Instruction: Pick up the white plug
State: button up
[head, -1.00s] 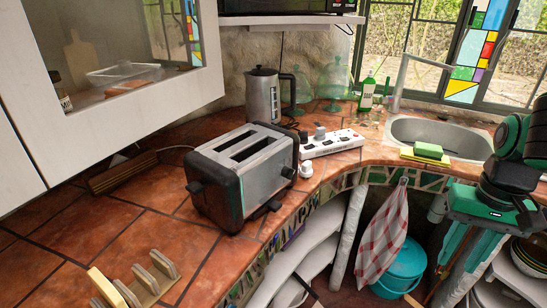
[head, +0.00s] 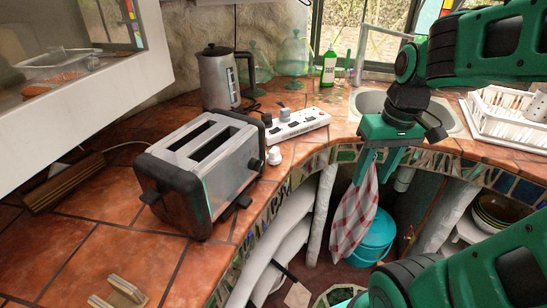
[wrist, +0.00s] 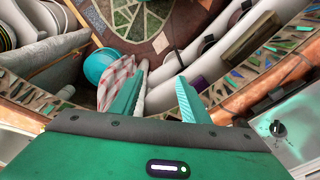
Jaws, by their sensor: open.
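The white plug (head: 274,156) is a small rounded white piece on the tiled counter, just right of the toaster and in front of the white power strip (head: 297,125). Two other plugs, greyish, sit in the strip. My gripper (head: 374,174) is open and empty, fingers pointing down, in front of the counter edge and to the right of the white plug. In the wrist view my open fingers (wrist: 158,79) have nothing between them; they are over the floor and shelves below the counter. I cannot make out the white plug there.
A toaster (head: 205,168) stands close left of the plug, with a kettle (head: 220,78) behind. A sink (head: 372,104) and dish rack (head: 508,118) lie to the right. A checked towel (head: 352,222) hangs below the edge. Counter in front of the toaster is mostly clear.

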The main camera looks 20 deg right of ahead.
jog(key=w+a+r+n+t+y, duration=0.15)
jog(key=w+a+n, duration=0.35)
jog(key=w, duration=0.5)
jog(key=n, duration=0.5)
send_near(275, 149)
jog(key=shift+t+y, duration=0.25)
jog(key=shift+y, duration=0.3)
jog(key=f, duration=0.5)
jog(key=shift+w, duration=0.35)
jog(key=shift+x, duration=3)
jog(key=shift+w+a+r, duration=0.1)
jog(key=shift+a+r, duration=0.05)
jog(key=c, duration=0.8)
